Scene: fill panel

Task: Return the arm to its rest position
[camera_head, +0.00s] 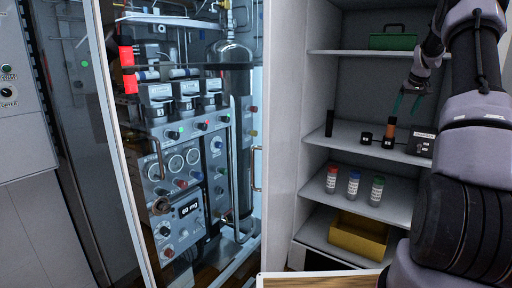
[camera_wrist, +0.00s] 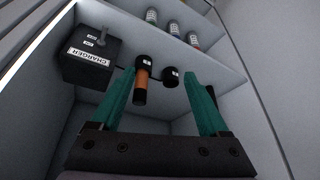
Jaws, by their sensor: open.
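My gripper (camera_head: 407,104) is at the upper right in the head view, its two teal fingers spread apart with nothing between them. It is above and a little right of an orange-and-black cylinder (camera_head: 391,128) that stands on the middle shelf. In the wrist view the spread fingers of my gripper (camera_wrist: 160,80) fill the foreground. The same orange-and-black cylinder (camera_wrist: 142,83) shows beyond them, close to the left finger in the picture and apparently apart from it. My dark and grey arm covers the right side of the head view.
A charger box (camera_head: 420,143), a small black block (camera_head: 367,138) and a black cylinder (camera_head: 330,122) share the middle shelf (camera_head: 345,135). Three capped bottles (camera_head: 353,186) stand below, above a yellow bin (camera_head: 358,235). A green case (camera_head: 392,38) is on top. An instrument panel (camera_head: 185,165) stands left.

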